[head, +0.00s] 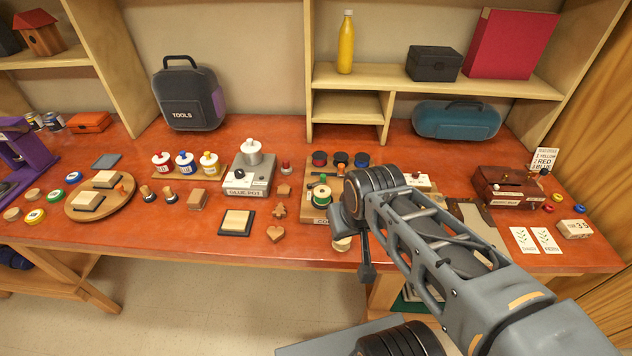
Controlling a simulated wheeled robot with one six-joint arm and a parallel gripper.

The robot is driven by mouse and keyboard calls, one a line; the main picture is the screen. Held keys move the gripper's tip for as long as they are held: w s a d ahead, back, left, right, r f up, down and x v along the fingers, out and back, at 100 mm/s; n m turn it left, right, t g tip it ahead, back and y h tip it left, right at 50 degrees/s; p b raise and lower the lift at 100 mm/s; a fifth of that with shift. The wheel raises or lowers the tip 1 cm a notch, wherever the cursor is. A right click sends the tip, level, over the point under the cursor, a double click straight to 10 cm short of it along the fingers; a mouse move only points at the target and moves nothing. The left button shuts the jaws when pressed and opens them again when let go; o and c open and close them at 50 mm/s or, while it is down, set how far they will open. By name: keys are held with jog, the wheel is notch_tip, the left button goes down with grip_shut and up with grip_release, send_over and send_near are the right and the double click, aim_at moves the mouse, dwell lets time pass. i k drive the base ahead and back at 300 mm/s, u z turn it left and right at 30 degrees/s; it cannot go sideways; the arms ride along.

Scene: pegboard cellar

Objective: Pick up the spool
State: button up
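A small spool (321,195) with a green rim and a pale top sits on a wooden board (318,218) near the middle of the bench. My gripper (363,255) hangs at the bench's front edge, just right of the spool and apart from it. My arm's round joint covers part of the board and what lies behind it. Only a narrow dark part of my gripper shows, so its opening and anything between its fingers cannot be made out.
On the orange bench (130,225), dark spools (340,159) stand in a row behind the green one. A grey box with a white knob (250,172) stands to the left. Free room lies at the bench's front left.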

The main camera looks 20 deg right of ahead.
aim_at(322, 199)
jog(key=z, duration=0.35)
jog(key=k, duration=0.35)
jog(key=u, duration=1.75)
jog(key=i, duration=0.65)
jog(key=z, duration=0.2)
